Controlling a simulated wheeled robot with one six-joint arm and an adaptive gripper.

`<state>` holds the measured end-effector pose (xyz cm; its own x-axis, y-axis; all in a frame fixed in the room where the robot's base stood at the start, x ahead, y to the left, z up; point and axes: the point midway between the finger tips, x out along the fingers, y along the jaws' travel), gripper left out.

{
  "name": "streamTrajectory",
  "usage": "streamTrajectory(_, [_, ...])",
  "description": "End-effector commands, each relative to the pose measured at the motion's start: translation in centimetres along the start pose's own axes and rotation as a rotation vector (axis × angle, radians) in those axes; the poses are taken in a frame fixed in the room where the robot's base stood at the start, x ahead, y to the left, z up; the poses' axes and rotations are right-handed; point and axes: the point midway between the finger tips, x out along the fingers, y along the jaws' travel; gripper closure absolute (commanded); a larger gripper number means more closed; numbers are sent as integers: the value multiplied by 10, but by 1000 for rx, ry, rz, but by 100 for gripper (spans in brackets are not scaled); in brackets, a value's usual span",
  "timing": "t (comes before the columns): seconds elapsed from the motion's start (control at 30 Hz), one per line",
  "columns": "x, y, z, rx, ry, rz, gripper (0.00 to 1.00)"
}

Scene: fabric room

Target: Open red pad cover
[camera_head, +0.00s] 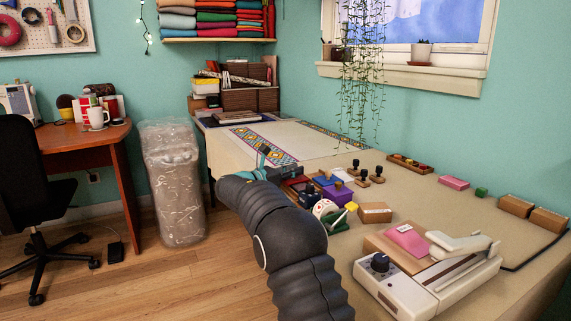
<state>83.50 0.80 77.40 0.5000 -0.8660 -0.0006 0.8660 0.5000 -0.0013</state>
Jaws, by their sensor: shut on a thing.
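My arm reaches from the bottom of the view to the left edge of the work table. My gripper (278,172) is at its end, low beside the ink pads, small and partly hidden by my own wrist. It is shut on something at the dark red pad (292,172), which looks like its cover. The pad's lower part is largely hidden, and I cannot tell how far its cover is raised.
A blue pad (326,180), a purple box (339,194) and several stamps (362,180) stand close to the right. A white sealing machine (430,278) and a small cardboard box (375,213) are nearer. The patterned cloth (310,140) behind is clear.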

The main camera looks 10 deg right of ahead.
Motion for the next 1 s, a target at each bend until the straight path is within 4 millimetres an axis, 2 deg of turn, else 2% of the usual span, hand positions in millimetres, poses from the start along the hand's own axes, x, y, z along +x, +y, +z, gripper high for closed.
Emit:
streamTrajectory(0.13, [14, -1, 1, 1, 0, -17, 100])
streamTrajectory(0.43, [16, -2, 0, 1, -1, -20, 100])
streamTrajectory(0.47, [16, -2, 0, 1, -1, -20, 78])
streamTrajectory(0.57, [16, -2, 0, 1, -1, -20, 54])
streamTrajectory(0.87, [14, -1, 0, 1, -1, -18, 54])
streamTrajectory(1.0, [5, 0, 0, 1, -1, -17, 54])
